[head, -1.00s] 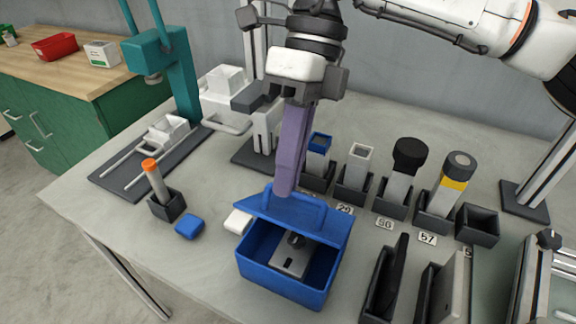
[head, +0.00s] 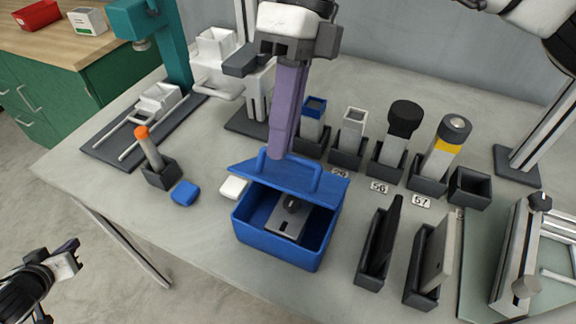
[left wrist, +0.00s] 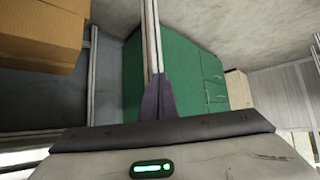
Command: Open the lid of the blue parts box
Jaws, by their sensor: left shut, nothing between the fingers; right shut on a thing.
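The blue parts box (head: 275,246) stands on the grey table, its front open to view. Its blue lid (head: 318,189) is raised and tilted over the rear part, with an arched handle on top. A grey metal part with a dark knob (head: 291,205) shows inside. My right gripper (head: 278,154) reaches down from above, its long purple fingers shut on the lid's handle at the left end. My left gripper (head: 72,245) is shut and empty at the lower left, off the table; its purple fingers also show in the left wrist view (left wrist: 156,100).
A small blue block (head: 184,193) and white block (head: 233,188) lie left of the box. An orange-capped tube (head: 147,146) stands in a holder. Several holders with bottles stand behind and right. Upright dark holders (head: 377,250) stand close to the box's right.

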